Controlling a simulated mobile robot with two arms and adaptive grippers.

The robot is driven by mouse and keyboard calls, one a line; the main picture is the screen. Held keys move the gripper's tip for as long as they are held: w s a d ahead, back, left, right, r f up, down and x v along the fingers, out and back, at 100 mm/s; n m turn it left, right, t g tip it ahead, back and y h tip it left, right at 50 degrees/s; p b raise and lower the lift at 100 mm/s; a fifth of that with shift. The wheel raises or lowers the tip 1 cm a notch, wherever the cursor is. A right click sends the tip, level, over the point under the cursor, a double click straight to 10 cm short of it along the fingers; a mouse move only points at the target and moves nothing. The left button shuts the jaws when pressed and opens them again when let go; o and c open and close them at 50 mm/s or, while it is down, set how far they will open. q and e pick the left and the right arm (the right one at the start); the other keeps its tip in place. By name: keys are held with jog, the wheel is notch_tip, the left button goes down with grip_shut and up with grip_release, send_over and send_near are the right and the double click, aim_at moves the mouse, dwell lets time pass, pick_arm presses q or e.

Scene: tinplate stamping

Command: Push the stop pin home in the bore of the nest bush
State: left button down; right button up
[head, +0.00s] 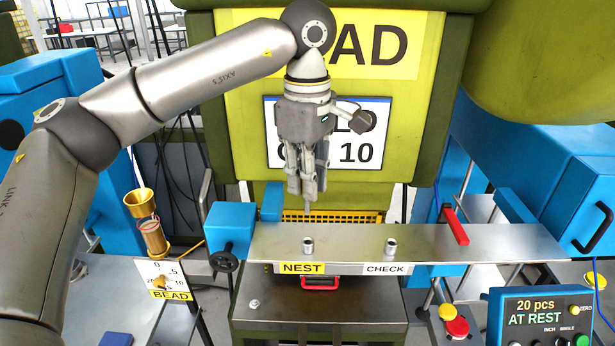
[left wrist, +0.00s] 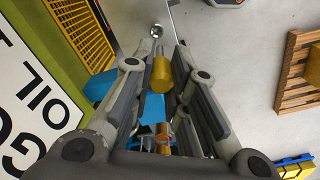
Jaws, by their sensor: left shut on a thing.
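My left gripper (head: 313,188) points down above the metal ledge and is shut on the stop pin (head: 307,207), whose thin lower end shows beneath the fingers. In the left wrist view a gold-coloured cylinder (left wrist: 162,74) shows between the fingers, apparently part of the pin. The nest bush (head: 307,245) is a small upright metal ring on the ledge above the yellow NEST label. The pin's end is apart from the bush, above it in the picture. The depth between them is hard to judge. The bore's inside is not visible. My right gripper is out of view.
A second small bush (head: 390,246) stands above the CHECK label. A red bar (head: 455,227) lies across the ledge (head: 500,246) at right. A blue block with a handwheel (head: 230,235) is at the left end. A brass funnel (head: 148,225) stands farther left.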

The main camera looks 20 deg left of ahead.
aim_at(308, 207)
pick_arm(q)
jog(key=shift+w+f+b, duration=0.35)
jog(key=shift+w+f, duration=0.1)
jog(key=shift+f, duration=0.2)
jog(key=shift+f+b, duration=0.6)
jog(key=shift+f, duration=0.15)
jog(key=shift+s+f+b, duration=0.15)
jog(key=shift+f+b, duration=0.15)
jog(key=shift+f, duration=0.05)
jog(key=shift+f+b, duration=0.6)
jog(key=shift+f, duration=0.2)
jog(key=shift+f+b, duration=0.35)
jog(key=shift+f, duration=0.15)
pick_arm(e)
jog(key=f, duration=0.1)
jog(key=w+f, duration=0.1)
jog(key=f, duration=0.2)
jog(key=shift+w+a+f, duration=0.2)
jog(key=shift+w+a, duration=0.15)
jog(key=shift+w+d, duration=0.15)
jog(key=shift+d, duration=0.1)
pick_arm(q)
jog(key=shift+f, duration=0.2)
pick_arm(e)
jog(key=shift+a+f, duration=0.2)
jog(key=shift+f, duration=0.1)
